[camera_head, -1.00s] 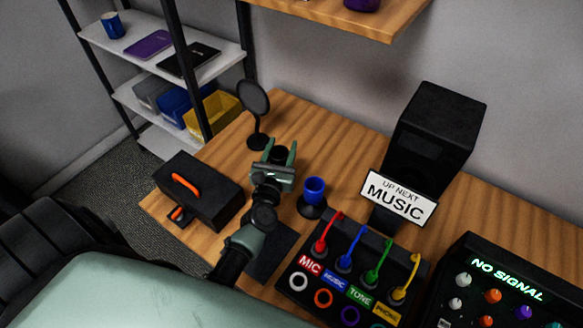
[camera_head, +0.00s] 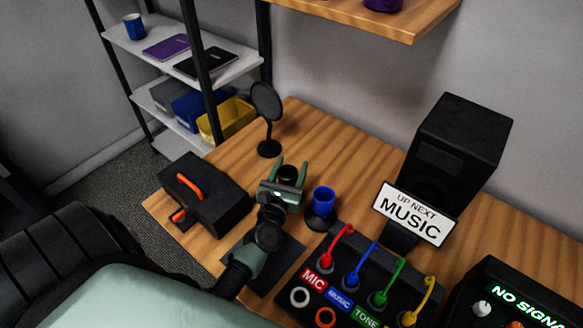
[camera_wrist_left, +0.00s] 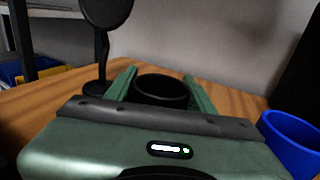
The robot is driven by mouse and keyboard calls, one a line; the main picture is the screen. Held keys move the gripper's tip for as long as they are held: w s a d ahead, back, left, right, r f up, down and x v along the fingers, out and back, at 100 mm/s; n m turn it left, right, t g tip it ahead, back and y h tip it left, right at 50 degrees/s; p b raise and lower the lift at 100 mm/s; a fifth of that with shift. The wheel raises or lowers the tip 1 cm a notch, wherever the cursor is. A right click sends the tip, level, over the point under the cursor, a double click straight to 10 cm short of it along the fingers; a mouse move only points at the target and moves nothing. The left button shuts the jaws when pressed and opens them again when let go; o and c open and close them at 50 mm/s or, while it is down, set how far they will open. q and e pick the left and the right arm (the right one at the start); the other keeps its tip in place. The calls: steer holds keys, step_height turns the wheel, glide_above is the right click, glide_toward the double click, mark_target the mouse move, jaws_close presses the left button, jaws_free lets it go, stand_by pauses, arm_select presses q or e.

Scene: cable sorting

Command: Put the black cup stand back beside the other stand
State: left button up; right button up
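The black cup stand (camera_head: 288,174) is a dark round cup between the two green fingers of my left gripper (camera_head: 291,162). In the left wrist view its open rim (camera_wrist_left: 162,88) sits upright against both fingers, so the gripper looks shut on it. Its lower part is hidden, and I cannot tell whether it touches the desk. The other stand (camera_head: 319,220) is a black round base under a blue cup (camera_head: 323,200), just right of my gripper. The blue cup also shows at the right of the left wrist view (camera_wrist_left: 291,142). My right gripper is not in view.
A black round-headed stand (camera_head: 267,125) is behind my gripper. A black case with an orange handle (camera_head: 215,205) is left. A speaker (camera_head: 462,145), a MUSIC sign (camera_head: 412,212) and a cable panel (camera_head: 345,285) are right. Bare desk (camera_head: 320,135) lies behind.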

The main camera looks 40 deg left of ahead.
mark_target(286, 182)
arm_select(q)
steer(key=shift+o, duration=0.6)
steer(key=shift+r+p, duration=0.3)
steer(key=b+v, duration=0.2)
steer(key=v, duration=0.8)
steer(key=shift+s+d+f, duration=0.15)
steer(key=shift+s, duration=0.15)
steer(key=shift+s+d+b, duration=0.2)
steer(key=shift+s+b, duration=0.1)
steer(key=shift+s, duration=0.35)
